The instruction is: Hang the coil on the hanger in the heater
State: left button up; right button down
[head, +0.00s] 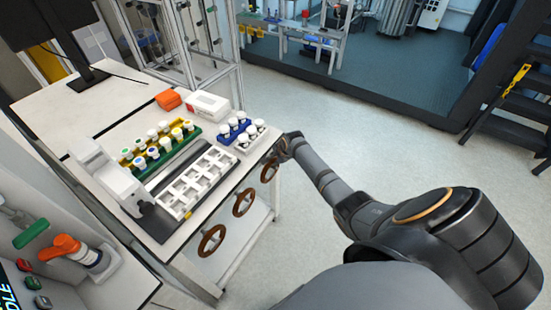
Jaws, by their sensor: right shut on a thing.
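Three brown ring-shaped coils hang in a row on the front side of the white bench: a near one (212,240), a middle one (243,202) and a far one (269,169). My right gripper (283,150) is at the bench's far right corner, at the far coil, and is shut on it. The fingers are small and partly hidden by the wrist, so the exact grip point is hard to see. My left gripper is out of view. I cannot make out the heater or its hanger.
The white bench (120,112) carries vial racks (160,140), a white tray (195,180), a white box (208,106) and a monitor. A control panel with an orange-handled valve (66,248) is at lower left. The floor (310,110) beyond the bench is clear. Dark stairs (510,100) stand at right.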

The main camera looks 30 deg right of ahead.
jog(key=shift+f, duration=0.15)
jog(key=c, duration=1.3)
grip_release()
jog(key=shift+f, duration=0.1)
jog(key=b+v, duration=0.1)
jog(key=v, duration=0.9)
jog(key=shift+r, duration=0.3)
